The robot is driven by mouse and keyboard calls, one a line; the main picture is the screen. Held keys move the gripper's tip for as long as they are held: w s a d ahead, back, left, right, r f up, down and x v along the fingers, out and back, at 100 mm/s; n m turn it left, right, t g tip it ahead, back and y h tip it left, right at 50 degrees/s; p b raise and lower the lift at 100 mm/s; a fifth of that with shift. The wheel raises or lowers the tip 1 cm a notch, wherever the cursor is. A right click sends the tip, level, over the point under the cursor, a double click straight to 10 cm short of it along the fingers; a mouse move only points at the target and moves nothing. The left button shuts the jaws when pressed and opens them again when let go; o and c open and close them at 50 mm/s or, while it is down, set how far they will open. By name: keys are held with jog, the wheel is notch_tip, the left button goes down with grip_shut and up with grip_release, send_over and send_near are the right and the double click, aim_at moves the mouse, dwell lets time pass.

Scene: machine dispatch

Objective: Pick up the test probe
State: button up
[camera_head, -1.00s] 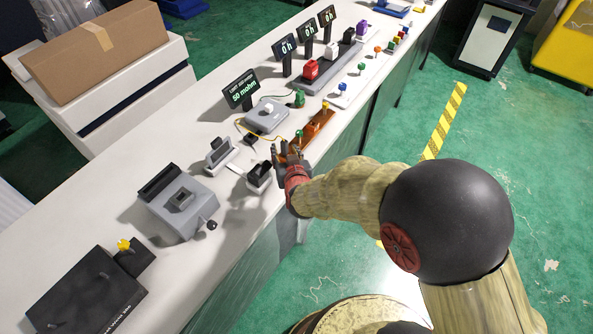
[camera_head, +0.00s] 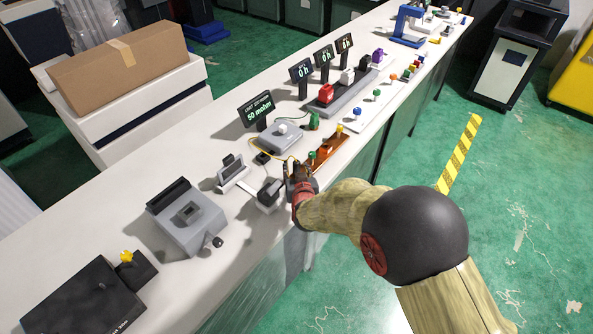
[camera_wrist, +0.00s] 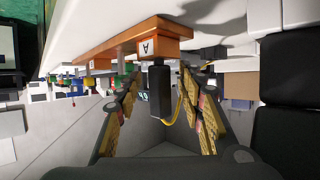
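The test probe seems to be the dark upright cylinder (camera_wrist: 160,88) with a yellow cable, seen in the wrist view beside an orange-brown block marked "A" (camera_wrist: 150,47). My gripper (camera_wrist: 163,100) is open around it, one finger on each side, with gaps visible on both sides. In the head view my gripper (camera_head: 300,174) is low over the bench at the near end of the orange-brown board (camera_head: 335,148) and hides the probe. The yellow cable (camera_head: 287,157) runs from the grey meter (camera_head: 281,138) towards my gripper.
A black-and-grey holder (camera_head: 270,192) and a grey stand (camera_head: 232,172) are close left of my gripper. A grey machine (camera_head: 188,217) is farther left. The display reading 50 mohm (camera_head: 257,108) stands behind the meter. The bench front edge is close below my gripper.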

jog(key=shift+r, duration=0.1)
grip_shut()
dwell(0.4)
